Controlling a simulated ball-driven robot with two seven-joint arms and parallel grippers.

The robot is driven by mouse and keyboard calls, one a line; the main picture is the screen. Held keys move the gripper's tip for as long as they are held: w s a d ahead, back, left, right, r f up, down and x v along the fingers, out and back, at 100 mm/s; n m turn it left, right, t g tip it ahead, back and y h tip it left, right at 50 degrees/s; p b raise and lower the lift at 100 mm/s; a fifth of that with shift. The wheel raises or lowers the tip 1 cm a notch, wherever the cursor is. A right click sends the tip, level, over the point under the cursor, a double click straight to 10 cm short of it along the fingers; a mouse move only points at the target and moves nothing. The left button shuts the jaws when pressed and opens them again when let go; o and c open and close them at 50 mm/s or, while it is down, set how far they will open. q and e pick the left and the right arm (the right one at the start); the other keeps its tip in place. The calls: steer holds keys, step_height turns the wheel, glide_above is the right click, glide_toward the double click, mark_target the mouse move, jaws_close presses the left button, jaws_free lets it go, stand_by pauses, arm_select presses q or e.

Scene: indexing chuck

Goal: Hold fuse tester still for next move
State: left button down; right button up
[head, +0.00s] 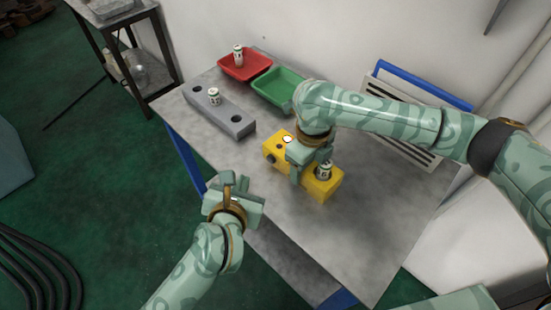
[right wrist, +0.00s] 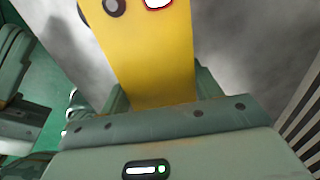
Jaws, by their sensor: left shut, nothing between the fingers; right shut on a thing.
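The yellow fuse tester (head: 322,189) lies on the grey table. My right gripper (head: 309,165) comes down over its middle and is shut on its body, one finger on each side. In the right wrist view the tester's yellow body (right wrist: 147,62) runs between the fingers, with a dark round part and a white, red-rimmed disc at the top edge. A white fuse (head: 325,169) stands upright at the tester's near right end, partly hidden by the gripper. My left gripper (head: 236,184) is shut and empty, off the table's left front edge, apart from the tester.
A grey block (head: 233,123) with holes holds an upright fuse (head: 214,96). Behind it, a red tray (head: 234,70) holds another fuse (head: 238,55), beside a green tray (head: 272,92) that looks empty. A vented panel (head: 400,115) stands at the back right. The front table area is clear.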

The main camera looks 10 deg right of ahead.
stand_by(0.8)
steer(key=o, duration=1.2)
step_height(320, 180, up, 12)
